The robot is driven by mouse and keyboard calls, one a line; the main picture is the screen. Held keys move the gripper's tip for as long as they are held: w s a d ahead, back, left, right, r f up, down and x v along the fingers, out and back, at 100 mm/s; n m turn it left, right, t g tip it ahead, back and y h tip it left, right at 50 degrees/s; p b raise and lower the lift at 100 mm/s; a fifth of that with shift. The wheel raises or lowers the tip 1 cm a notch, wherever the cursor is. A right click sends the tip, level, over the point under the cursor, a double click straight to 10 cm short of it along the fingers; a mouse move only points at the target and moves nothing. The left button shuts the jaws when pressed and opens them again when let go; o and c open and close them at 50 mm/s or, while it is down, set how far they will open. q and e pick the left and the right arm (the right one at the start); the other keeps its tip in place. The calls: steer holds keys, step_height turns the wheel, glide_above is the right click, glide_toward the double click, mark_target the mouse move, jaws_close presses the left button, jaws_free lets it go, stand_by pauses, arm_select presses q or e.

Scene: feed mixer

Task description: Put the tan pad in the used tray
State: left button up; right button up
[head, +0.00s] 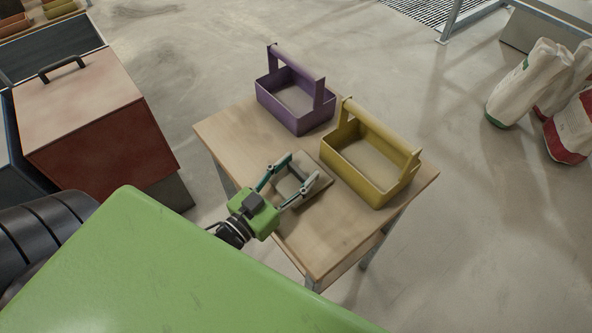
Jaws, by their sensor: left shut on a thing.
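My left gripper (302,169) reaches over the wooden table, its two teal fingers shut on the tan pad (319,187). The pad is a flat, squarish tan piece, partly hidden by the fingers. I cannot tell whether it touches the tabletop or is just above it. A yellow open tray with a handle (353,181) stands just right of the pad. A purple open tray with a handle (280,107) stands behind, at the table's far corner. I cannot tell from this view which one is the used tray. My right gripper is not in view.
The wooden table (325,243) is bare at its front and left. A red-sided bin with a black handle (105,130) stands to the left. Floor around the table's right side is clear.

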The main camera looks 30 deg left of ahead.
arm_select(q)
steer(key=shift+f, duration=0.15)
steer(key=o, duration=1.3)
